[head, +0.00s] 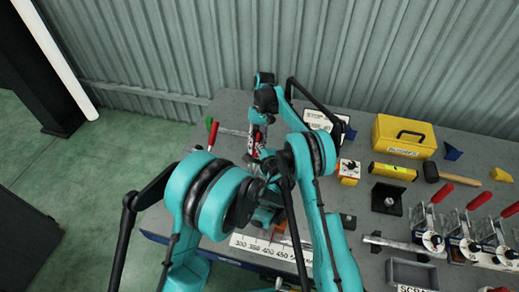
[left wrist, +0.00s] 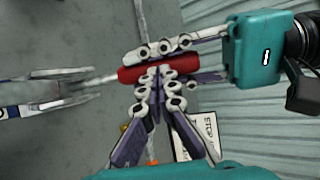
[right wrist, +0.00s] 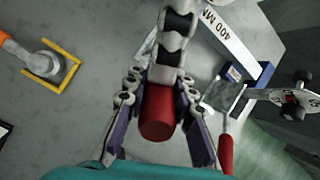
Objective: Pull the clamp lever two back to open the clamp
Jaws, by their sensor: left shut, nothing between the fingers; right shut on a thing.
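My right gripper (right wrist: 158,90) is shut on a red lever handle (right wrist: 158,115), which lies between its two fingers. In the left wrist view the same red handle (left wrist: 158,69) has the right gripper's fingers above and below it, with a metal rod running off to the left. My left gripper (left wrist: 155,85) is shut and empty, its tips close beside the held handle. In the head view a red handle (head: 213,134) sticks up at the table's left end. My arms hide most of the clamp and both fingertips there.
On the right stand several red-handled toggle clamps (head: 465,232), a grey bin (head: 411,272), a yellow toolbox (head: 404,137), a level (head: 393,171) and a hammer (head: 450,178). A ruler strip (head: 268,248) lies at the front. Another red handle (right wrist: 226,153) is close beside my right gripper.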

